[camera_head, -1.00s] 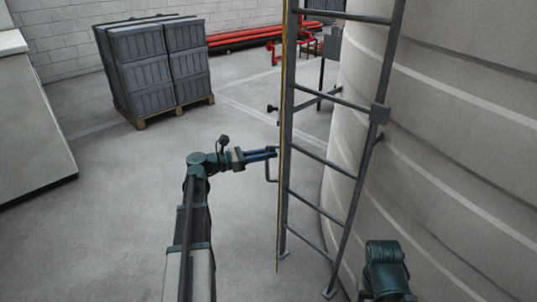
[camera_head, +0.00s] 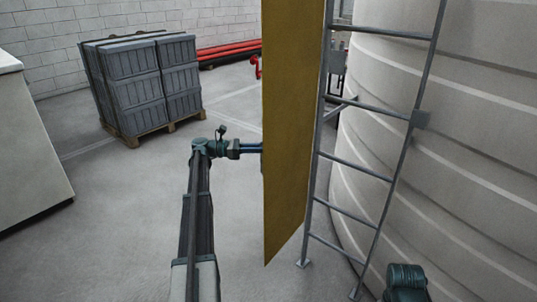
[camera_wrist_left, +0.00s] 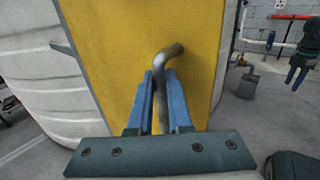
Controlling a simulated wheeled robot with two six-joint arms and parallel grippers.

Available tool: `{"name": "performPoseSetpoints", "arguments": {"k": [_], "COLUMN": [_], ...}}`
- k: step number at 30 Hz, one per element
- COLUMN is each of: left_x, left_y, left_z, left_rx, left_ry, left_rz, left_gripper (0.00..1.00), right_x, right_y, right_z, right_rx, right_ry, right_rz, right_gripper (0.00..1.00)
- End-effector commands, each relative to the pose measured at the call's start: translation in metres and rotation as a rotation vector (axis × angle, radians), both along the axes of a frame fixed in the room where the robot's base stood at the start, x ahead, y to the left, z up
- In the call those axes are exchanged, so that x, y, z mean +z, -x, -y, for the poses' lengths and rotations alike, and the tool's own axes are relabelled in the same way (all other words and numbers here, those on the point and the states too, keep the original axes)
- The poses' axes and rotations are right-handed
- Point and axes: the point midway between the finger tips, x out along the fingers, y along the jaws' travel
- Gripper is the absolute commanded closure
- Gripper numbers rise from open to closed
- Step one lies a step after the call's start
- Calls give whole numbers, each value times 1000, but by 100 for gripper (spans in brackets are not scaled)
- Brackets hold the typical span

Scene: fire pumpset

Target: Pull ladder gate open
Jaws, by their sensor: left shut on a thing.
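The ladder gate is a tall yellow panel (camera_head: 287,130) beside the left rail of the grey ladder (camera_head: 375,180). It stands swung out to the left, with its broad face toward the head camera. My left gripper (camera_head: 256,148) reaches the panel's left edge, where the panel hides its fingertips. In the left wrist view, the yellow panel (camera_wrist_left: 125,65) fills the middle. There my left gripper (camera_wrist_left: 160,85) is shut on the bent metal handle (camera_wrist_left: 168,53). My right gripper (camera_wrist_left: 296,76) shows at the upper right, its blue fingers apart and empty.
A large ribbed tank (camera_head: 440,150) stands close behind the ladder. Grey crates (camera_head: 150,80) on a wooden pallet (camera_head: 160,132) stand at the back left, with red pipes (camera_head: 230,50) by the wall. The floor left of the gate is clear.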

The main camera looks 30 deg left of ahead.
Motion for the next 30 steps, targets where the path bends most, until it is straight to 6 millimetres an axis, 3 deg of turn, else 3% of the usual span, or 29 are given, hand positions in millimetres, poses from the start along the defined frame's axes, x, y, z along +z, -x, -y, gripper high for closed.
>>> {"name": "performPoseSetpoints", "arguments": {"k": [16,17,21,30], "left_x": [0,0,0,0], "left_y": [-4,-4,-4,-3], "left_z": [-9,-9,-9,-10], "left_rx": [-13,-13,-12,-12], "left_ry": [0,0,0,0], "left_rz": [0,0,0,0], "left_gripper": [100,81,56,53], "right_x": [0,0,0,0], "right_y": [0,0,0,0], "right_z": [0,0,0,0], "right_rx": [0,0,0,0], "right_ry": [0,0,0,0], "right_rz": [0,0,0,0], "right_gripper": [50,50,50,50]}}
